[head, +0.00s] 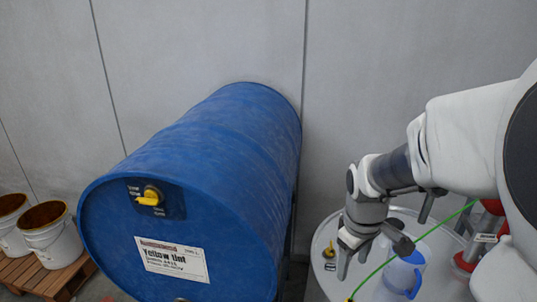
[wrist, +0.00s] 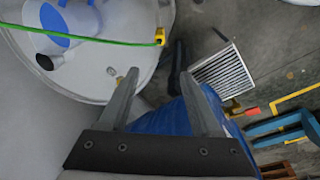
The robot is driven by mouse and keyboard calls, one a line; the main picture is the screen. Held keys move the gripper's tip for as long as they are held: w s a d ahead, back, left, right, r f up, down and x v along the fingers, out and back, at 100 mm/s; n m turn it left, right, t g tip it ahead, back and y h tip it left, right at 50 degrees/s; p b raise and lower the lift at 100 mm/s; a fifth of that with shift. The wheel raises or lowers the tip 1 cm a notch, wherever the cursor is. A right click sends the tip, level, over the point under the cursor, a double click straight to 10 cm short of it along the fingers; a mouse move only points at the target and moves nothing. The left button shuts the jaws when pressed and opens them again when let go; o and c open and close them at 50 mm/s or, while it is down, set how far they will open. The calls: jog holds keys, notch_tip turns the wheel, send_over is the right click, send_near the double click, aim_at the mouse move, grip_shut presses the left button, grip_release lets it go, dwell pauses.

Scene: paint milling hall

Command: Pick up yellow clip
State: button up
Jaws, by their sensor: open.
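The yellow clip (wrist: 160,36) sits at the end of a green cable, at the rim of the pale drum top (wrist: 90,88) in the wrist view. In the head view only a small dark-and-yellow end of the cable (head: 350,298) shows at the bottom edge. My gripper (head: 352,268) is open and points down over the left part of the drum top. In the wrist view its fingers (wrist: 162,88) are apart with nothing between them. The clip lies beyond the fingertips, apart from them.
A blue jug (head: 402,276) stands on the drum top, with the green cable (head: 415,240) passing by it. A small yellow fitting (head: 329,251) is near the left rim. A large blue drum (head: 215,150) lies at left. A floor grate (wrist: 216,72) is beyond the rim.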

jog(key=n, duration=0.1)
send_near(349, 298)
jog(key=shift+g, duration=0.4)
jog(key=f, duration=0.3)
jog(key=f+b, duration=0.1)
jog(key=f, duration=0.3)
jog(key=w+d+f, duration=0.1)
jog(key=f, duration=0.2)
jog(key=shift+w+f, duration=0.1)
jog(key=shift+f, duration=0.15)
jog(key=shift+s+d+f, duration=0.1)
jog(key=shift+f, duration=1.2)
jog(key=shift+s+d+f, duration=0.1)
jog(key=shift+s+f, duration=0.05)
jog(key=shift+f, duration=1.15)
grip_shut()
